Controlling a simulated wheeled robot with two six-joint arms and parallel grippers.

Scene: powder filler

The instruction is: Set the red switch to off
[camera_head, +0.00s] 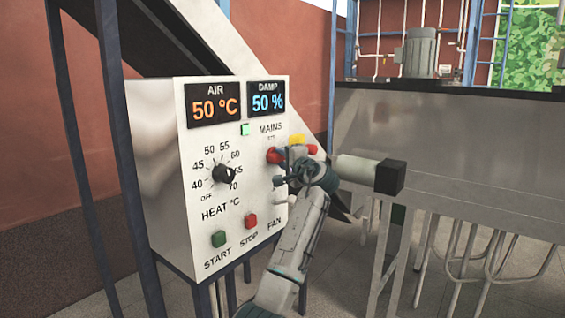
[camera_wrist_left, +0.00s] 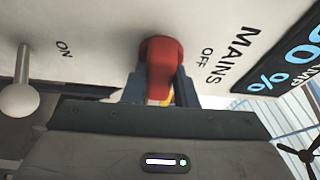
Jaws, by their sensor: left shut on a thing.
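The red switch (camera_head: 273,155) is on the control panel below the word MAINS, partly hidden by my left gripper (camera_head: 292,163). In the left wrist view, the red switch (camera_wrist_left: 160,58) has a round base and a handle pointing down the picture. The blue-grey fingers of my left gripper (camera_wrist_left: 160,92) are shut on this handle, one on each side. OFF is printed to the right of the switch and ON farther to the left. I cannot tell its setting for sure. My right gripper is not in view.
The panel (camera_head: 182,215) also has a black heat dial (camera_head: 223,174), a green start button (camera_head: 219,239) and a red stop button (camera_head: 251,221). A pale round-ended lever (camera_wrist_left: 18,99) stands left of the switch in the left wrist view. A steel tank (camera_head: 450,150) stands at the right.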

